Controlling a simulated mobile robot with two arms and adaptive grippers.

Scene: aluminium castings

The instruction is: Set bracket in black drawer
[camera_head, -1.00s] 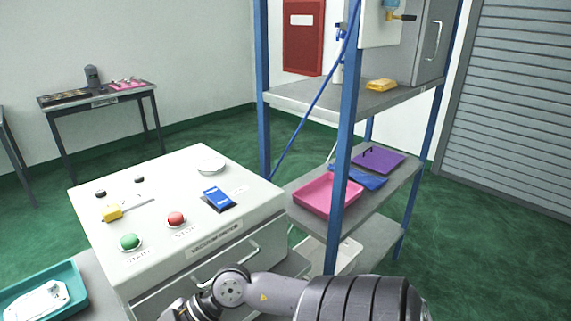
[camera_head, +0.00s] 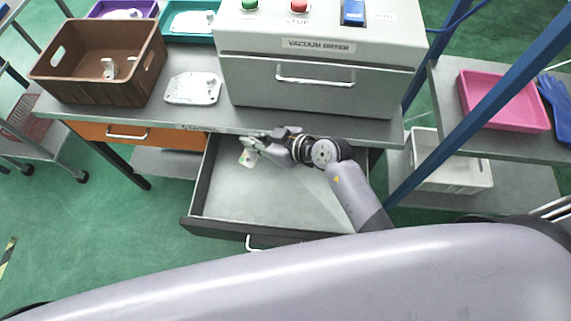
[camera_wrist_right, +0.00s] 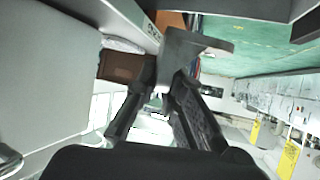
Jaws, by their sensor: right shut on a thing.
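The black drawer (camera_head: 270,200) is pulled open below the workbench, with a dark rim, a pale grey floor and a handle in front. My right gripper (camera_head: 253,146) is over the rear left part of the drawer. It is shut on a bracket (camera_head: 247,159), a small pale part that extends past the fingertips. In the right wrist view the bracket (camera_wrist_right: 195,47) looks grey and angled, between the fingers of the right gripper (camera_wrist_right: 166,86). I cannot tell its exact height above the drawer floor. My left gripper is not in view.
A brown crate (camera_head: 95,88) with a white part (camera_head: 109,68) inside stands on the bench left. A white plate casting (camera_head: 193,88) lies beside it. The vacuum dryer (camera_head: 320,75) stands behind the drawer. An orange drawer (camera_head: 90,131) is shut at left. A blue shelf post (camera_head: 480,112) rises at right.

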